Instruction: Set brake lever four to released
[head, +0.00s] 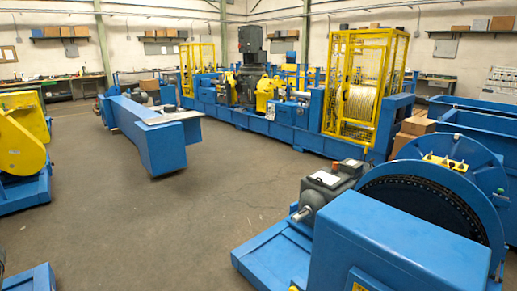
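I cannot make out a brake lever marked four in the head view. A large blue drum-shaped machine (425,195) with a dark chain-like ring stands at the right front. A small yellow part (445,162) with knobs sits on its upper rim; I cannot tell whether it is a lever. A grey motor (330,180) is mounted beside the drum on a blue base (272,255). My gripper is not in view.
A long blue machine (280,128) with yellow cages (350,95) stands across the back. A blue beam-like bench (150,140) stands left of centre. Yellow and blue machinery (22,150) is at the left edge. The grey floor (150,225) between them is clear.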

